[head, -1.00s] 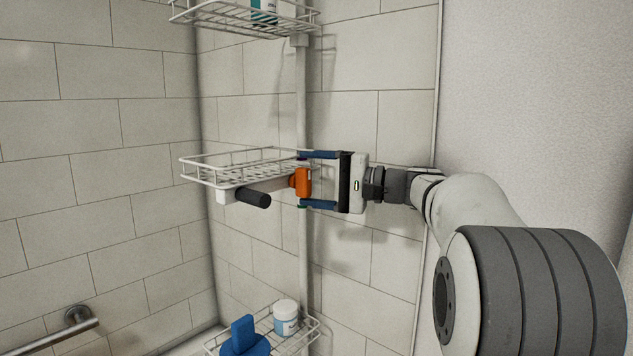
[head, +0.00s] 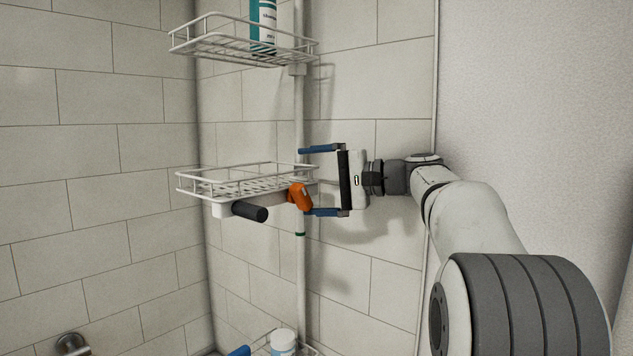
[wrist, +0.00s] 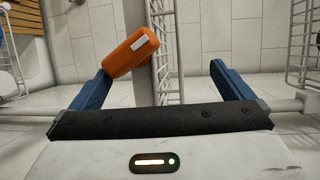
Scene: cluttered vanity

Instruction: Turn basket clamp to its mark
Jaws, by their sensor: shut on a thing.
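The orange basket clamp (head: 300,197) sits on the white pole (head: 301,262) at the right end of the middle wire basket (head: 200,190). It leans, its lower end toward my gripper. My gripper (head: 306,181) comes from the right, one blue finger above the clamp, the other touching or very near its lower end. It is shut on the clamp, though the fingers look widely spaced and the upper one looks apart from it. In the wrist view the clamp (wrist: 131,52) lies tilted by the left finger. I cannot make out the clamp's mark. A dark green ring circles the pole below.
A black handle (head: 250,211) sticks out under the middle basket. An upper basket (head: 235,45) holds a teal-and-white bottle (head: 263,25). A lower basket holds a white jar (head: 284,342) and a blue item (head: 240,351). Tiled walls stand close behind.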

